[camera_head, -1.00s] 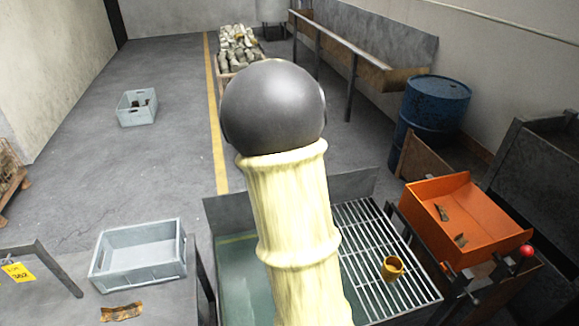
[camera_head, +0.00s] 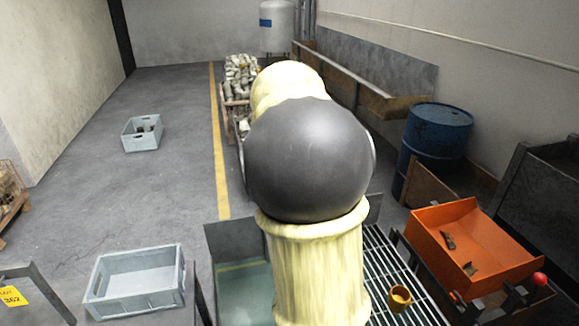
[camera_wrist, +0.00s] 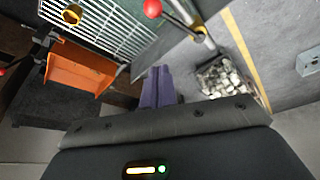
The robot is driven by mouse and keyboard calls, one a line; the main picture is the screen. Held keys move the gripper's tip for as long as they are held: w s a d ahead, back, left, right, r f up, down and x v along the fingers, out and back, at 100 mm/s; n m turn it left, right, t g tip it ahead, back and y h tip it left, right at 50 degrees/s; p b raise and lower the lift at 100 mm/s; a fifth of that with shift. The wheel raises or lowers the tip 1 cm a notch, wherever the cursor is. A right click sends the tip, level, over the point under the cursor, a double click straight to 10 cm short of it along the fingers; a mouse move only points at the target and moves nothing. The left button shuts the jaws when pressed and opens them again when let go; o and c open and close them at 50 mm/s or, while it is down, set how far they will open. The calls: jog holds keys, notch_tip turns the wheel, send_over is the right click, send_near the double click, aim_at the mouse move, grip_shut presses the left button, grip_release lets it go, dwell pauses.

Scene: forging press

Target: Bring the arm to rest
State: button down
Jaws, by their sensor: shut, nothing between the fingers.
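My gripper (camera_wrist: 158,88) shows in the wrist view as two purple fingers held together with nothing between them. It is high in the air, apart from everything around it. In the head view my arm, with cream sleeves and a dark round joint, fills the middle, and the gripper is hidden there.
An orange tray (camera_head: 474,248) with a few dark pieces stands right of a grating (camera_head: 380,262) bearing a yellow ring-shaped piece (camera_head: 399,298). A blue drum (camera_head: 436,135) stands behind. An empty grey crate (camera_head: 137,281) is at lower left. Open floor lies at left.

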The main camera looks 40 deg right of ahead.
jog(key=s+a+f+n+y, duration=0.1)
jog(key=s+a+f+n, duration=0.4)
jog(key=a+f, duration=0.4)
jog(key=s+a+f+n+y, duration=0.2)
jog(key=s+a+f+n, duration=0.3)
jog(key=a+f, duration=0.5)
jog(key=s+a, duration=0.2)
jog(key=a, duration=0.1)
jog(key=shift+s+n, duration=0.4)
jog(key=shift+f, duration=0.1)
